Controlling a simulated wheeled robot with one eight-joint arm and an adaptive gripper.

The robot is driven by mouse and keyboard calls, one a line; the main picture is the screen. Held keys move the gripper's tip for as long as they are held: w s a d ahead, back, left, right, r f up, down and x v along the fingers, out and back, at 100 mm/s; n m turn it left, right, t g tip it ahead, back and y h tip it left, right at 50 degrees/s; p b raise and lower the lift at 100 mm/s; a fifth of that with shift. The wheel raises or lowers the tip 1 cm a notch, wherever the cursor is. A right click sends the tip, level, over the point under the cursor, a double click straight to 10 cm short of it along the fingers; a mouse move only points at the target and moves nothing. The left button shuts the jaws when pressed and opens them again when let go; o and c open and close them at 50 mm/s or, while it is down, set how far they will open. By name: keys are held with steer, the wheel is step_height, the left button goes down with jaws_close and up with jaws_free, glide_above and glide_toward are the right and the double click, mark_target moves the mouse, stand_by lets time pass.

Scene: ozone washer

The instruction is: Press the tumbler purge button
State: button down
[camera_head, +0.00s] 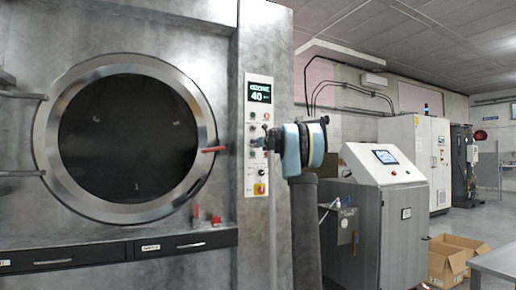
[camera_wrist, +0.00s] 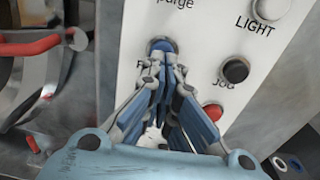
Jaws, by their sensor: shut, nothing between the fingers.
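The control panel (camera_head: 257,102) is a tall white strip on the grey machine front, right of the round door. In the wrist view, the word ending in "urge" (camera_wrist: 174,4) is printed at the top edge, above a blue button (camera_wrist: 160,44). Another label starts below that blue button and is mostly hidden by my fingers. My gripper (camera_wrist: 160,66) is shut and empty, its fingertips at the blue button's lower edge; I cannot tell whether they touch it. In the head view, my gripper (camera_head: 264,143) is in front of the panel's middle and hides some controls.
A black button (camera_wrist: 235,70) over "JOG", a red button (camera_wrist: 212,112) and a pale button (camera_wrist: 270,8) over "LIGHT" are close by. A red door handle (camera_head: 214,149) sticks out left of the panel. A yellow-and-red switch (camera_head: 259,189) is lower on the panel.

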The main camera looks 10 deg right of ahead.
steer(key=shift+w+a, duration=0.1)
steer(key=shift+w, duration=0.15)
steer(key=shift+w+a, duration=0.2)
steer(key=shift+w, duration=0.35)
steer(key=shift+w+r, duration=0.15)
steer(key=shift+r, duration=0.1)
steer(key=shift+a, duration=0.1)
steer(key=shift+s+f, duration=0.25)
steer(key=shift+f, duration=0.05)
steer(key=v, duration=1.3)
steer(key=shift+s+d+r, duration=0.25)
steer(key=shift+s+d, duration=0.05)
steer(key=shift+d, duration=0.05)
